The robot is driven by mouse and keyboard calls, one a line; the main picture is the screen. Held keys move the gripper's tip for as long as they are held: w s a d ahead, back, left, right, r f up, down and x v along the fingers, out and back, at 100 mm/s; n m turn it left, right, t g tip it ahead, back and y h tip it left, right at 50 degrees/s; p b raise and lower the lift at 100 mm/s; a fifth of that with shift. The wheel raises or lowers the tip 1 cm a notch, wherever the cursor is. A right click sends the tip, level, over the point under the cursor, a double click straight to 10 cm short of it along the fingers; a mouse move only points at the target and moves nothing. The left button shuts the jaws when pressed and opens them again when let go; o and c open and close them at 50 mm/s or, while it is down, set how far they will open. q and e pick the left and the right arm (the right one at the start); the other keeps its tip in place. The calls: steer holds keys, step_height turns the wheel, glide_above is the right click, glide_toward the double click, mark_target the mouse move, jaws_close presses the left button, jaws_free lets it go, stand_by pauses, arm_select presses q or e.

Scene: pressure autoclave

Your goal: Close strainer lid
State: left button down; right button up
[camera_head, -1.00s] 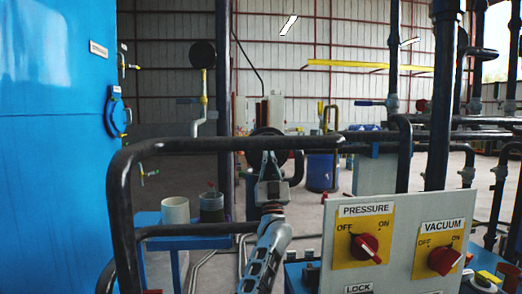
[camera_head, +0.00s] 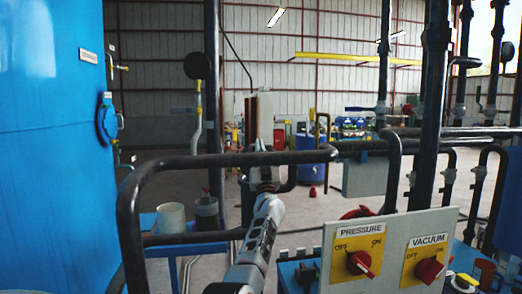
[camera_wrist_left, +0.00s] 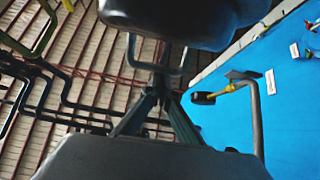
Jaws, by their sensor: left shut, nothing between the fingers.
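My left gripper (camera_head: 262,158) is at the middle of the head view, shut and empty, overlapping the horizontal black pipe (camera_head: 215,161). In the left wrist view my left gripper (camera_wrist_left: 161,80) has its fingers brought together, pointing up the picture. A dark rounded body (camera_wrist_left: 180,20) fills the top of that view, with a thin U-shaped bar (camera_wrist_left: 132,58) hanging under it near the fingertips. I cannot tell for sure whether this is the strainer lid. No lid can be clearly made out in the head view. My right gripper is not in view.
A panel (camera_head: 395,238) with red PRESSURE and VACUUM knobs stands at lower right. A blue tank (camera_head: 50,150) fills the left. A white bucket (camera_head: 171,217) and a grey container (camera_head: 206,213) stand at lower left. Vertical black pipes (camera_head: 430,110) rise at right.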

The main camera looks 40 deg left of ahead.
arm_select(q)
steer(key=shift+w+a+r+g+h, duration=0.1)
steer(key=shift+w+a+g+h, duration=0.5)
steer(key=shift+a, duration=0.25)
steer(key=shift+w+a, duration=0.5)
steer(key=shift+a, duration=0.05)
steer(key=shift+w+a+f, duration=0.35)
steer(key=shift+w+a, duration=0.3)
steer(key=shift+a, duration=0.15)
steer(key=shift+w+a+f, duration=0.2)
steer(key=shift+w+a, duration=0.15)
steer(key=shift+a, duration=0.15)
steer(key=shift+w+a+f+g+h+p, duration=0.55)
steer(key=shift+w+a+g+h+p, duration=0.2)
steer(key=shift+a+g+h, duration=0.2)
steer(key=shift+w+a+f, duration=0.1)
steer(key=shift+w+f, duration=0.05)
steer(key=shift+f, duration=0.05)
steer(key=shift+w+a+f+p, duration=0.45)
steer(key=shift+a+f+p, duration=0.05)
steer(key=shift+a+f, duration=0.15)
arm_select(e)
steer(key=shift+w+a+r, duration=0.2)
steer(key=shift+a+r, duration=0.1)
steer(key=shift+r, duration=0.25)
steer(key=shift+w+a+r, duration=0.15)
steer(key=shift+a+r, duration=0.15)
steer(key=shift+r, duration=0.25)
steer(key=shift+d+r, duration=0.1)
